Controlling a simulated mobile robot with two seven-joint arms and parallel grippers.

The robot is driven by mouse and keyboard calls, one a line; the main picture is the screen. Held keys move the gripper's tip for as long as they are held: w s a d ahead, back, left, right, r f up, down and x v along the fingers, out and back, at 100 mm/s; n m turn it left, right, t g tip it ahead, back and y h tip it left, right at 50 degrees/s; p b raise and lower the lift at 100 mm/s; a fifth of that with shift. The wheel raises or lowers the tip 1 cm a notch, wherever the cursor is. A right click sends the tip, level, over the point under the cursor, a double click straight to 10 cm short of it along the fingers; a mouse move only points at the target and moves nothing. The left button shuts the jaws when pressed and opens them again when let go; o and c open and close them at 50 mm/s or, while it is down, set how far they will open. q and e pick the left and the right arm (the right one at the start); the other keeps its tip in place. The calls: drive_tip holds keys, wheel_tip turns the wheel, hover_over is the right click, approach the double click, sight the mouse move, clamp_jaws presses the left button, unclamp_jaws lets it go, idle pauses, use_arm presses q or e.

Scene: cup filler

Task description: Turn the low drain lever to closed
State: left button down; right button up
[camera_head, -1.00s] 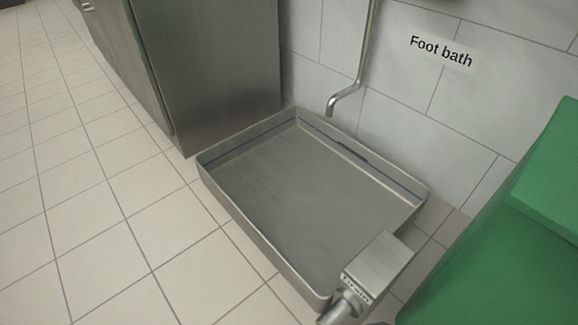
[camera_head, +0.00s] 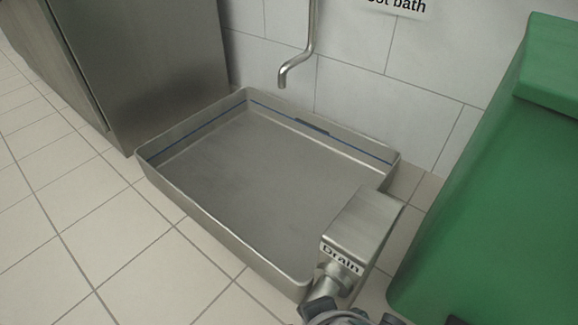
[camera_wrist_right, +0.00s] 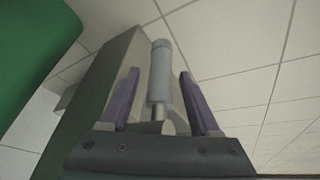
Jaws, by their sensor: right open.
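The steel drain box (camera_head: 358,226) with its "Drain" label (camera_head: 342,258) sits at the near right corner of the foot bath (camera_head: 215,243). A short metal fitting (camera_head: 333,280) sticks out below the label. In the right wrist view the grey cylindrical lever handle (camera_wrist_right: 160,72) stands between the two purple fingers of my right gripper (camera_wrist_right: 158,80). The fingers are open, with a visible gap on each side of the handle. In the head view my right gripper (camera_head: 352,315) shows only partly at the bottom edge, below the fitting. My left gripper is not in view.
A green block-like object (camera_head: 500,180) stands close on the right. A steel cabinet (camera_head: 145,70) is at the back left. A bent spout (camera_head: 296,68) hangs over the bath by the tiled wall. The tiled floor (camera_head: 95,235) at left is clear.

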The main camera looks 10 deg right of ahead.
clamp_jaws()
idle(0.6)
idle(0.9)
